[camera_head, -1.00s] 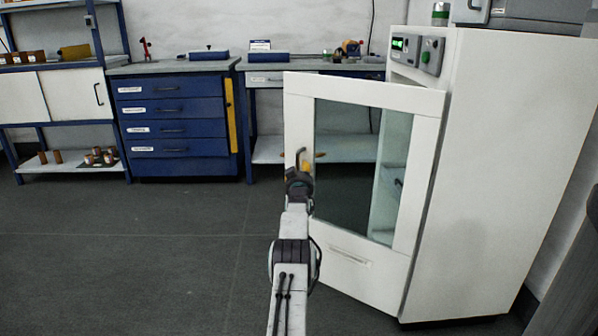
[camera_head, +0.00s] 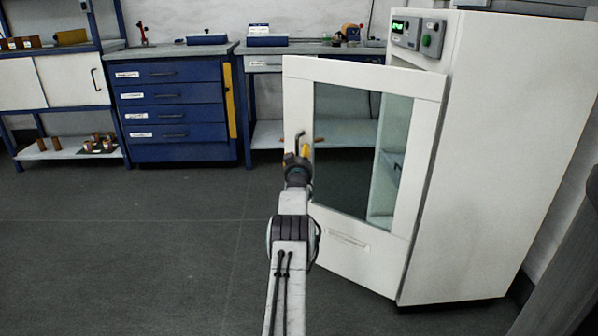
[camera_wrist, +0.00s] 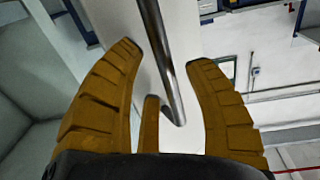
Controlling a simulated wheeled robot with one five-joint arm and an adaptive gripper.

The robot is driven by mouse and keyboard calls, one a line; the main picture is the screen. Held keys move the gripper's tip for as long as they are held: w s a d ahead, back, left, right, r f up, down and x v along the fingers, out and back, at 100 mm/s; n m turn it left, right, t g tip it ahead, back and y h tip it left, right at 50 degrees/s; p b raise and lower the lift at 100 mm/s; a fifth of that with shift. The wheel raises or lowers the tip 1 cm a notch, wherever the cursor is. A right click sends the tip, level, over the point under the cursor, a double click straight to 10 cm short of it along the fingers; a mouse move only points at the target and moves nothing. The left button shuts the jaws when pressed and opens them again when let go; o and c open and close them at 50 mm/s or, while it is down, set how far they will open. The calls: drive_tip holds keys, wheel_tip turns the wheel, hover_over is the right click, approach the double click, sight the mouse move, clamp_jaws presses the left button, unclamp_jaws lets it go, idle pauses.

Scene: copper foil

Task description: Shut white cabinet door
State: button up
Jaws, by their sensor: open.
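The white cabinet (camera_head: 500,150) stands at the right in the head view. Its white door (camera_head: 345,245), with a large glass window, is swung open toward the left. A metal bar handle (camera_head: 299,141) is on the door's left side. My gripper (camera_head: 299,160) is at the lower end of this handle, partly hiding it. In the wrist view, my gripper's (camera_wrist: 164,55) orange fingers are spread apart. The handle (camera_wrist: 163,60) runs down between them, with a gap visible on each side. Whether any finger touches it or the door I cannot tell.
A blue drawer unit (camera_head: 172,108) stands behind at the left, beside a shelf rack (camera_head: 62,152). A workbench (camera_head: 280,48) is behind the door. The dark floor (camera_head: 120,240) is clear at the left and front. A dark edge (camera_head: 572,270) is at the lower right.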

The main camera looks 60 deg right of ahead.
drive_tip(key=v, duration=1.1)
idle(0.4)
drive_tip(key=shift+s, duration=0.1)
